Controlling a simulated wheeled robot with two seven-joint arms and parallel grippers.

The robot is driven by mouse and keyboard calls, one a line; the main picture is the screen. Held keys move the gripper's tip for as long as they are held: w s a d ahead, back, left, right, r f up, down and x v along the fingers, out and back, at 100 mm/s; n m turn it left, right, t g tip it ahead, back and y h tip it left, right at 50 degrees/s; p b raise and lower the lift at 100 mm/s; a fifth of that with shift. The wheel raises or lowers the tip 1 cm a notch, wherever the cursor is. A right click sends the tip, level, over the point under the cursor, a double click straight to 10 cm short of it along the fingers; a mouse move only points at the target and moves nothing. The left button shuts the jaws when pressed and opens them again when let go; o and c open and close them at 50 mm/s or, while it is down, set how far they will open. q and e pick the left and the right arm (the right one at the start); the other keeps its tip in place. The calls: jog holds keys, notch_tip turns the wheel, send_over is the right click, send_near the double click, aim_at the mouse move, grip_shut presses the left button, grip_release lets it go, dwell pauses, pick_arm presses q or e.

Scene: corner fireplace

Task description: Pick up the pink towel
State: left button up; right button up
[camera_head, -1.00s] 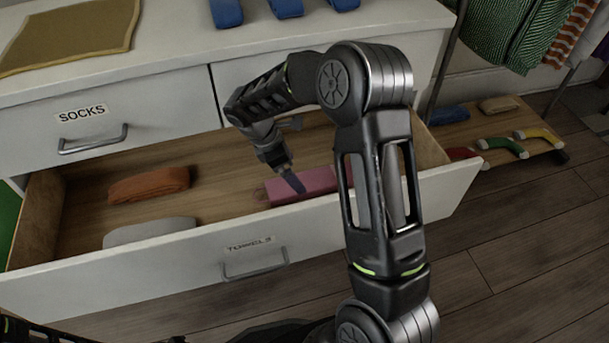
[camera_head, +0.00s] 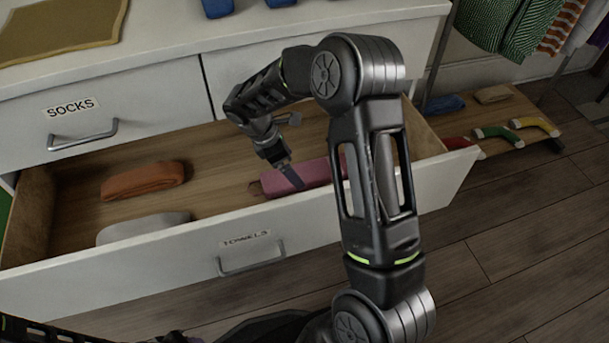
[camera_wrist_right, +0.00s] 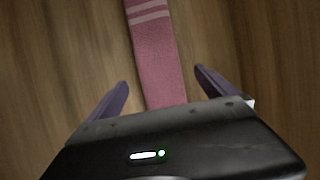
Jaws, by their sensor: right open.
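The pink towel (camera_head: 318,173) lies folded in the open towels drawer (camera_head: 130,263), towards its right side. My right arm reaches over the drawer front, and my right gripper (camera_head: 290,178) points down at the towel. In the right wrist view, the pink towel (camera_wrist_right: 155,55), with paler stripes at its far end, runs between the two spread purple fingers of my right gripper (camera_wrist_right: 163,84). The gripper is open, with bare wood showing on both sides of the towel. My right arm hides the towel's right end in the head view. My left gripper is out of view.
An orange towel (camera_head: 143,180) and a grey-white towel (camera_head: 143,228) lie in the drawer's left half. The closed socks drawer (camera_head: 160,103) sits above.

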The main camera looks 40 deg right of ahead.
jog(key=b+x, duration=0.3)
jog(key=x, duration=0.2)
jog(key=shift+f, duration=0.1)
dwell(0.5)
jog(key=shift+d, duration=0.1)
jog(key=c, duration=1.6)
